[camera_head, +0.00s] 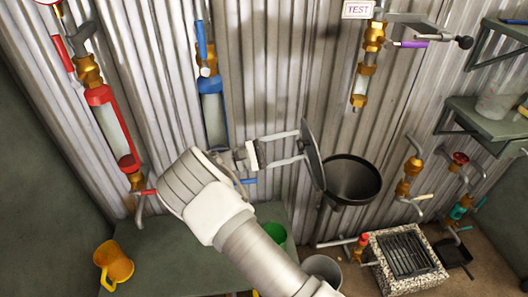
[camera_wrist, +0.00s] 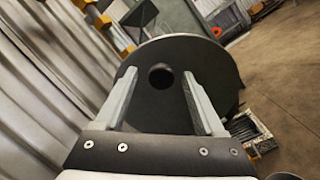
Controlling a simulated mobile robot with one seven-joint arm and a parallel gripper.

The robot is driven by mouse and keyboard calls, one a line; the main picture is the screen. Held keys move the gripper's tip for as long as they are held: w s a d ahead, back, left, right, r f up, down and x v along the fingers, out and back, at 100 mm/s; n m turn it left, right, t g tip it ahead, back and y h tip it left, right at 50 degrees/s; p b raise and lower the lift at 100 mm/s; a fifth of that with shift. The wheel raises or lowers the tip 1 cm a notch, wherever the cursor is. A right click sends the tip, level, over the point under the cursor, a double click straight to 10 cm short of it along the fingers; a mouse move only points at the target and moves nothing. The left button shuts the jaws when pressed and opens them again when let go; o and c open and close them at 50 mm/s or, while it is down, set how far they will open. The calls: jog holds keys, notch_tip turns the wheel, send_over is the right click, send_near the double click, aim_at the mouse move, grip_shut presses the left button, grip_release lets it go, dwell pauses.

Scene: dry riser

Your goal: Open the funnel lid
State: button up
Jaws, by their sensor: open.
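The black funnel (camera_head: 352,182) is mounted by the corrugated wall, and its wide mouth shows uncovered. Its dark round lid (camera_head: 313,160) stands steeply upright at the funnel's left edge. In the wrist view the lid (camera_wrist: 165,112) is face-on, with a dark round spot at its middle; I cannot tell if this is a knob or a hole. My gripper (camera_head: 302,146) is open, with its fingers pointing right at the lid's left face. In the wrist view the fingertips (camera_wrist: 160,74) lie either side of the dark spot. Whether they touch the lid is unclear.
Red (camera_head: 112,130) and blue (camera_head: 212,110) sight-glass pipes run down the wall at left. A yellow mug (camera_head: 113,263) stands on the green bench (camera_head: 170,262). A green container (camera_head: 275,233) is partly behind my arm. A stone-edged grate (camera_head: 408,257) lies below right.

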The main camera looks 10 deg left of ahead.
jog(key=b+v, duration=0.2)
jog(key=v, duration=1.4)
jog(key=shift+a, duration=0.15)
jog(key=shift+s+f, duration=0.1)
jog(key=shift+s, duration=0.05)
